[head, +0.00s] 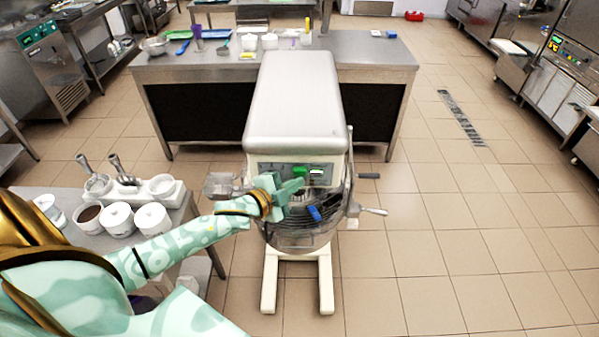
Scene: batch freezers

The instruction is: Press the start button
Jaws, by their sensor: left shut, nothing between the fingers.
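A tall white machine (295,100) stands upright in the middle of the head view, with a grey control panel across its front. On the panel are a green button (299,171) and a lit green-white display or button (317,171) to its right. My left gripper (299,186) is shut and empty, its fingertips just in front of and below the green button. I cannot tell whether it touches the panel. My right gripper is not in view.
A wire-guarded bowl (300,232) and a side handle (372,211) are below the panel. A side table (62,195) with white tubs (152,219) stands at left. A steel counter (375,55) is behind. The tiled floor at right is clear.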

